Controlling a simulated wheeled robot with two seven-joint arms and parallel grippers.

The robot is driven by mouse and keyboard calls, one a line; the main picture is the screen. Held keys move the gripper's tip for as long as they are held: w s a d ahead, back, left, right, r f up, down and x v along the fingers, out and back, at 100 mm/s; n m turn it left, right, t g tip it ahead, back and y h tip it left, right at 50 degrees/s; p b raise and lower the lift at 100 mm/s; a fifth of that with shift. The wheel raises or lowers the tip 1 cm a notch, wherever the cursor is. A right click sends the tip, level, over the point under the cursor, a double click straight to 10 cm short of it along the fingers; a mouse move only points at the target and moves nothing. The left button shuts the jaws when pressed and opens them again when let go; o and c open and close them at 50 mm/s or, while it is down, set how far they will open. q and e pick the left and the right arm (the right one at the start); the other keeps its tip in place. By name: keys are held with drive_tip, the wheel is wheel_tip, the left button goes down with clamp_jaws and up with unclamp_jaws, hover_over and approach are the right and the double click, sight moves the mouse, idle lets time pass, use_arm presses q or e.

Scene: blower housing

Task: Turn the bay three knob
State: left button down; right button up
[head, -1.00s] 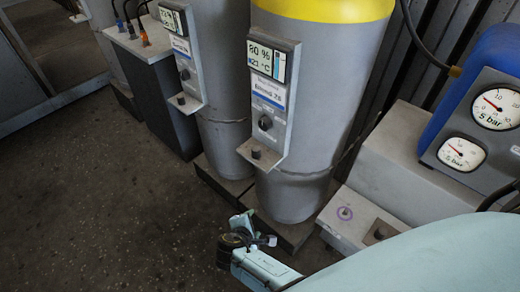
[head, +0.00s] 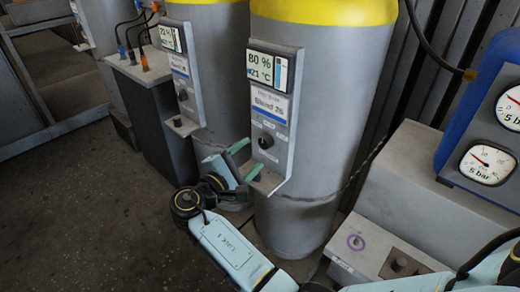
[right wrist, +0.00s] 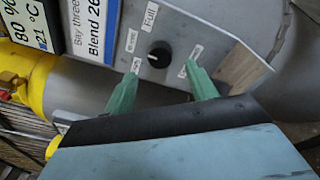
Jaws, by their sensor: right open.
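The bay three knob (head: 265,141) is a small black round knob on the grey control panel (head: 283,152) of the nearer yellow-topped cylinder. In the right wrist view the knob (right wrist: 159,55) sits among small white labels, one reading "Full", below the "Bay three Blend 26" label (right wrist: 90,25). My right gripper (head: 247,158) is open, its two green fingers pointing at the panel, just left of and below the knob in the head view. In the right wrist view its fingertips (right wrist: 163,66) lie either side of the knob, apart from it. My left gripper is not in view.
A ledge (head: 266,182) juts out below the knob. A second cylinder with a similar panel (head: 183,75) stands to the left. A grey box with cables (head: 142,72) is further left. Pressure gauges (head: 488,163) and a low grey block (head: 415,180) stand at right.

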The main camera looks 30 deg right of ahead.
sight(263, 145)
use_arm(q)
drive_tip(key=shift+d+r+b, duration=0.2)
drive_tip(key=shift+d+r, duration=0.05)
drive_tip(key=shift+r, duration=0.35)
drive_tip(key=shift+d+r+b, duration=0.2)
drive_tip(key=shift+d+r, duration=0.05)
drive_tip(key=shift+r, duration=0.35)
use_arm(e)
drive_tip(key=shift+x, duration=2.65)
drive_tip(key=c, duration=1)
